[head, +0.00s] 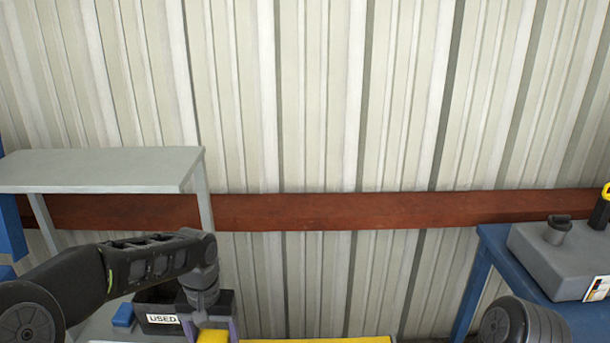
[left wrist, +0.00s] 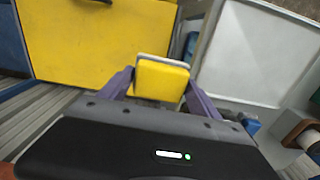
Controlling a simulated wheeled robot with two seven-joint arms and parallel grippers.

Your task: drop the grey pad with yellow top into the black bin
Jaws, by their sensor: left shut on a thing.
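The grey pad with yellow top (left wrist: 162,80) is between the purple fingers of my left gripper (left wrist: 160,84) in the left wrist view. The gripper is shut on it. In the head view its yellow top (head: 212,337) shows at the bottom edge, under my left gripper (head: 211,331). The black bin (head: 221,303), with a white "USED" label, stands just behind and left of the gripper in the head view. My arm hides part of the bin, and its inside is mostly hidden. My right gripper is in neither view.
A blue object (head: 123,315) sits left of the bin. A grey shelf (head: 95,170) rises above that area. A yellow surface (head: 320,340) lies right of the gripper. A blue table (head: 490,262) with a grey canister (head: 560,262) stands at the right. A ribbed wall closes the back.

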